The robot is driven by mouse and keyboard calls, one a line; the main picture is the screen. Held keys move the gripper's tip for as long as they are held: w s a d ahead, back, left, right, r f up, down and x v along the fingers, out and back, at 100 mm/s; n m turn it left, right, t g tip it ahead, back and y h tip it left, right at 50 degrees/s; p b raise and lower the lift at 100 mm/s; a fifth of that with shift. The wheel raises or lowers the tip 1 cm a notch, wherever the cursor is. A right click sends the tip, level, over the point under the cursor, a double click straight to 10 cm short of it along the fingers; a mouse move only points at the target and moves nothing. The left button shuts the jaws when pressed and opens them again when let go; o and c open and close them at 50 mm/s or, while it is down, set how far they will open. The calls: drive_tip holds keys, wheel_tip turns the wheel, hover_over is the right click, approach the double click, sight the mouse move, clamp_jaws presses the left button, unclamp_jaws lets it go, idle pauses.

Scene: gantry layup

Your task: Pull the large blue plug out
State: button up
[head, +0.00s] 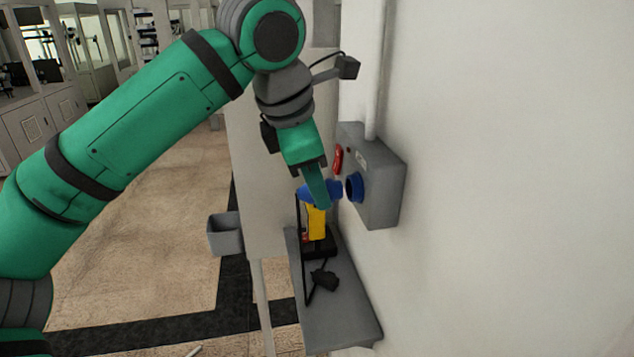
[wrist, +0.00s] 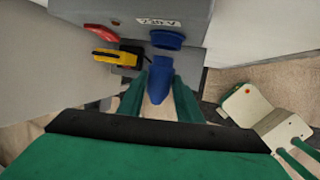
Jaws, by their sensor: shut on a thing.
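The large blue plug (head: 333,188) is between the fingers of my gripper (head: 318,190), in front of the grey wall box (head: 384,185). The blue socket (head: 354,187) sticks out from the box. In the wrist view, the plug (wrist: 159,72) sits between the two green fingers of my gripper (wrist: 159,84), which are shut on it. A narrow gap shows between the plug and the socket (wrist: 167,40), so they look apart, with the plug facing the socket. The back part of the plug is partly hidden by the fingers.
A red switch (head: 338,160) is on the box beside the socket. Below, a yellow-and-black device (head: 317,222) stands on a grey shelf (head: 345,312), with a black cable hanging nearby. A grey bin (head: 225,234) is on the panel at left. The white wall is close on the right.

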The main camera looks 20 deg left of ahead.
sight(298, 191)
drive_tip(key=shift+s+a, duration=0.5)
drive_tip(key=shift+a, duration=0.25)
drive_tip(key=shift+s+a, duration=0.5)
drive_tip(key=shift+a, duration=0.2)
